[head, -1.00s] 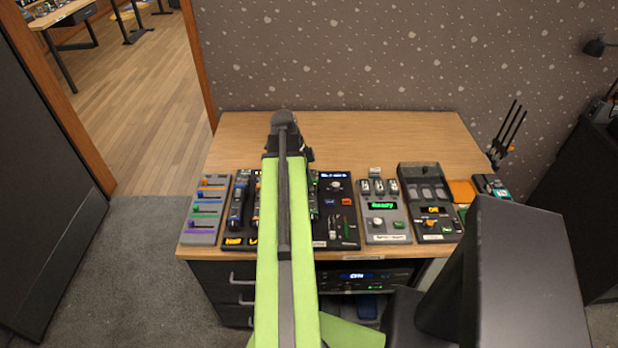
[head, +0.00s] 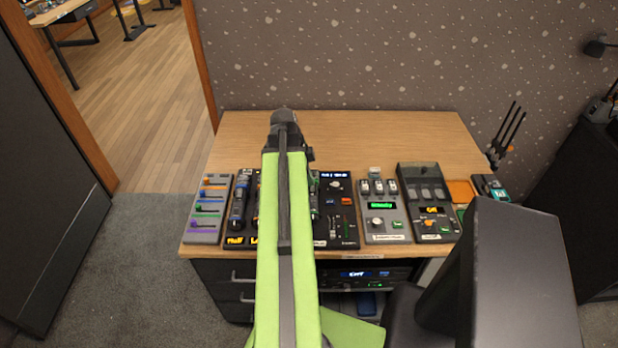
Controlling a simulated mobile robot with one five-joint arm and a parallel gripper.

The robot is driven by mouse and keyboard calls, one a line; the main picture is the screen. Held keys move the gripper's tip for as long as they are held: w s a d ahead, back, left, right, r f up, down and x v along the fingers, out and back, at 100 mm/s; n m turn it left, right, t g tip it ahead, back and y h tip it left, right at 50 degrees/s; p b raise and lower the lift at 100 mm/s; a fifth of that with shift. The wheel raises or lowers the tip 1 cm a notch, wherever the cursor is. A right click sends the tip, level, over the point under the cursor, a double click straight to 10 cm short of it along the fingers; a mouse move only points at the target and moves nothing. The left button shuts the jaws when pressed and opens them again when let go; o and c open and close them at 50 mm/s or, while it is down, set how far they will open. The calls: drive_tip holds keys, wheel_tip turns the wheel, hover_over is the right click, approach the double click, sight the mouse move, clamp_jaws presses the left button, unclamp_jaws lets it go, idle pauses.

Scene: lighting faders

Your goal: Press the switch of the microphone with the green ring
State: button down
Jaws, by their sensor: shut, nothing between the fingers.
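A dark panel (head: 236,240) on the desk holds a row of slim microphone-like handsets. One with blue parts (head: 238,204) stands left of my arm, and one with orange is mostly covered by it. A narrow dark handset with green parts (head: 314,196) shows just right of my arm. It may be the green-ring microphone; its ring and switch are too small and too covered to make out. My gripper (head: 284,122) is at the dark far end of my green arm, over the desk behind the panel. It is shut and empty; its fingertips are not clearly visible.
A grey fader board (head: 208,209) lies at left. A black mixer (head: 337,212), a grey unit with a green display (head: 383,212) and a black unit (head: 428,202) stand at right. The desk's back half (head: 390,135) is clear. Dark antennas (head: 505,135) rise at the right edge.

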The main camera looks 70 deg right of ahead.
drive_tip(key=p+v, duration=1)
drive_tip(key=v, duration=0.1)
drive_tip(key=shift+s+r, duration=0.25)
drive_tip(key=shift+r, duration=0.25)
drive_tip(key=w+a+n+t, duration=0.2)
drive_tip(key=w+a+n, duration=1.3)
drive_tip(key=w+a, duration=0.65)
drive_tip(key=w+a+n, duration=0.3)
drive_tip(key=a+n, duration=0.2)
drive_tip(key=a, duration=0.5)
drive_tip(key=w+a+n+y, duration=0.1)
drive_tip(key=w+a+n, duration=0.3)
drive_tip(key=a, duration=0.6)
drive_tip(key=w+a+f+n+t, duration=0.1)
drive_tip(key=w+a+n, duration=0.2)
drive_tip(key=a+n, duration=0.4)
drive_tip(key=a, duration=0.4)
drive_tip(key=shift+w+n+y, duration=0.3)
drive_tip(key=shift+w, duration=0.05)
